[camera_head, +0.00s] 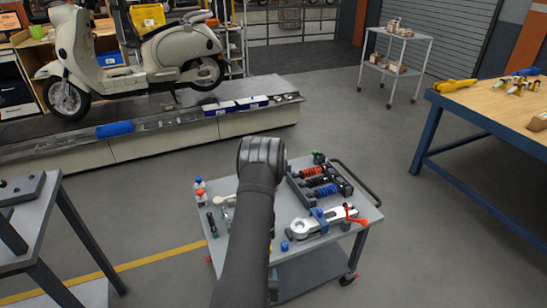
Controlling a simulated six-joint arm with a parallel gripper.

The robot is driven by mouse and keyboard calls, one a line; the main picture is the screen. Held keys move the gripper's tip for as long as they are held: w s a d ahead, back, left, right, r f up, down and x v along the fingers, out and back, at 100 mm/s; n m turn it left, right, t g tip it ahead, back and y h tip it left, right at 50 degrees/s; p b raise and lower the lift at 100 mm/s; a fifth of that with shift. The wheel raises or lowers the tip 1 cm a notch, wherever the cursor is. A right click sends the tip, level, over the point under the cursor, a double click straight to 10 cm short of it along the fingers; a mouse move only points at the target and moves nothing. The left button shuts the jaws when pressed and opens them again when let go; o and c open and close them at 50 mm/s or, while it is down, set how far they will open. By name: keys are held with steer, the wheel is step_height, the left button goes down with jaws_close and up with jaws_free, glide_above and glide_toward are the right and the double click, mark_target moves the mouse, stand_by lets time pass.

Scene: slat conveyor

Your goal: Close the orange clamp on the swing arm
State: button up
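The orange clamp (354,217) sits at the right end of the silver swing arm (305,227), near the cart's right edge. One slim orange-red part of it stands up and another points right; I cannot tell how its jaw sits. A blue clamp or block (320,215) is on the middle of the swing arm. My dark arm rises from the bottom of the picture to a rounded joint over the cart's left half. My gripper does not show; the arm beyond that joint is hidden.
The grey wheeled cart (327,253) also holds a tray with red and blue shock absorbers (322,182), bottles (200,190) and small tools. A scooter (130,50) stands on a platform behind. A wooden workbench (490,100) is at right. Open floor lies between cart and workbench.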

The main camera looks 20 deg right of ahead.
steer(key=shift+d, duration=0.15)
steer(key=c, duration=0.7)
steer(key=shift+w+d+f+m+h, duration=0.1)
steer(key=shift+d+m+h, duration=0.2)
steer(key=shift+m, duration=0.2)
steer(key=c, duration=0.4)
steer(key=d+m+h, duration=0.1)
steer(key=d+m, duration=0.1)
steer(key=m, duration=0.1)
steer(key=w+d+m+h, duration=0.1)
steer(key=d+m, duration=0.2)
steer(key=d+f+m+h, duration=0.1)
steer(key=d+m, duration=0.1)
steer(key=m, duration=0.1)
steer(key=shift+w+d+g+h, duration=0.3)
steer(key=shift+d+g, duration=0.1)
jaws_close()
steer(key=s+d+m+g+h, duration=0.1)
steer(key=d+m+g+h, duration=0.3)
steer(key=d+m, duration=0.5)
steer(key=s+d+f+m+g+h, duration=0.1)
steer(key=d+m+g+h, duration=0.3)
steer(key=m, duration=1.9)
steer(key=shift+s+d+g+h, duration=0.4)
steer(key=shift+s+d+g, duration=0.45)
steer(key=shift+d, duration=1.75)
steer(key=shift+w+f, duration=0.1)
steer(key=shift+w, duration=0.05)
